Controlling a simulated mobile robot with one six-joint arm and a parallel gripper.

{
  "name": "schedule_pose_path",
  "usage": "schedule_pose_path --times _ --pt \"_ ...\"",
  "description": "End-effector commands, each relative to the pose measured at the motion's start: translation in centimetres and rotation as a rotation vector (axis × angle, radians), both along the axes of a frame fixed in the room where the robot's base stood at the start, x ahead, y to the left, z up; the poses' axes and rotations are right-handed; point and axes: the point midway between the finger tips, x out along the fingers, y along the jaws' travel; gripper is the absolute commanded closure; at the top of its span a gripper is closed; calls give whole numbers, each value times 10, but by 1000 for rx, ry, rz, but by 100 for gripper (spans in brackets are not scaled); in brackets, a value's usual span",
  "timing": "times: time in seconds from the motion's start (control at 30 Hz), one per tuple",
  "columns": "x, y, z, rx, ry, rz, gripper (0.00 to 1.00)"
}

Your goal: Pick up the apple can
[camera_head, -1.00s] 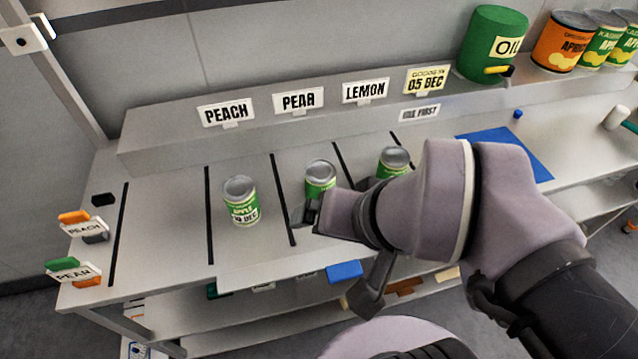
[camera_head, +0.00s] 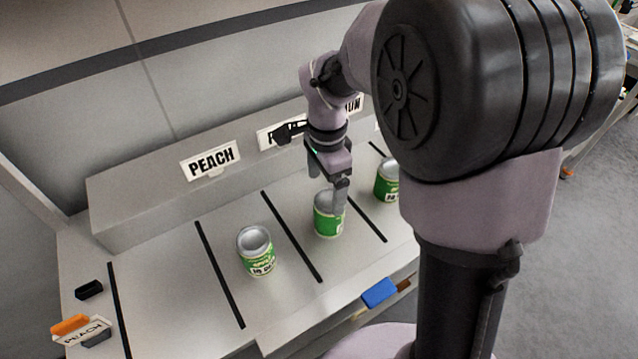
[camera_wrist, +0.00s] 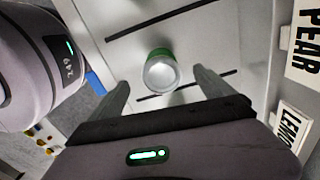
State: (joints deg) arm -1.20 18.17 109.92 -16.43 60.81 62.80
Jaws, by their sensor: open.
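Three green cans with silver tops stand upright on the light counter: a left can (camera_head: 256,252), a middle can (camera_head: 326,216) and a right can (camera_head: 385,182). The left can's label is partly readable; its apple label showed earlier. The middle and right labels are not clearly readable now. My gripper (camera_head: 331,190) points down at the middle can, one finger overlapping it in the head view. In the wrist view, my open gripper (camera_wrist: 161,80) has a can (camera_wrist: 160,72) between and slightly beyond its fingertips. I cannot tell whether they touch it.
Black strips (camera_head: 218,273) divide the counter into lanes. A PEACH sign (camera_head: 210,160) stands on the raised back ledge (camera_head: 130,205). A blue block (camera_head: 379,292) is at the front edge.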

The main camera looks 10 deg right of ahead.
Motion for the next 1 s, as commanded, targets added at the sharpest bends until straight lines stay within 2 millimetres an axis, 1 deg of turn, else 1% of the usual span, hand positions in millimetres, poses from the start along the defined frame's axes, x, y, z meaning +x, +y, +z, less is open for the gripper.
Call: schedule_pose_path --times 0.03,0.1,0.2,0.47,0.63,0.7,0.87,0.97,1.0 --pt "-1 0 -23 0 3 0 8" --pt "-1 0 -44 0 3 0 8" --pt "-1 0 -67 1 2 1 8" --pt "0 -3 -93 1 0 0 8" --pt "2 -9 -128 1 1 2 8" --pt "2 -8 -134 1 0 2 8" --pt "2 -8 -131 1 -2 2 8" --pt "2 -8 -131 1 -2 2 26" --pt "2 -8 -131 1 -2 2 34"
